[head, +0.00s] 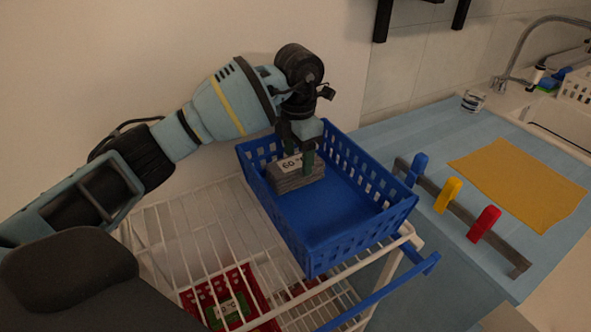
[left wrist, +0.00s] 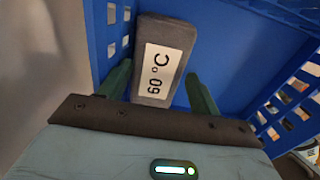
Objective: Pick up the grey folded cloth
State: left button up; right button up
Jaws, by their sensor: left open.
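The grey folded cloth (head: 297,181) lies in the left part of the blue basket (head: 318,267) and bears a white label reading 60 °C. In the left wrist view the cloth (left wrist: 172,34) is upright in the picture, near the basket's blue wall (left wrist: 99,45). My left gripper (head: 296,165) is down inside the basket at the cloth. In the left wrist view its two green fingers (left wrist: 158,82) are apart, one on each side of the cloth's near end. A gap shows between the right finger and the cloth. My right gripper is not in view.
The blue basket stands on a white wire rack (head: 185,236). A red basket (head: 226,296) is on a lower level. To the right, a blue counter holds a yellow cloth (head: 519,184) and a rail with coloured clips (head: 452,193). A wall rises behind.

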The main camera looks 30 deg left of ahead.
pick_arm(q)
jog(key=shift+f, duration=1.15)
jog(key=c, duration=0.7)
jog(key=shift+r, duration=0.15)
jog(key=shift+r, duration=0.6)
notch_tip(320, 180, up, 2)
jog(key=shift+r, duration=0.15)
jog(key=s+d, duration=0.3)
jog(key=d, duration=0.1)
jog(key=s+d, duration=0.3)
jog(key=d, duration=0.1)
jog(key=s+d+r, duration=0.1)
jog(key=s+d, duration=0.2)
jog(key=d, duration=0.2)
jog(key=shift+s+r+b, duration=0.1)
jog(key=shift+s+b, duration=0.1)
jog(key=shift+b, duration=0.1)
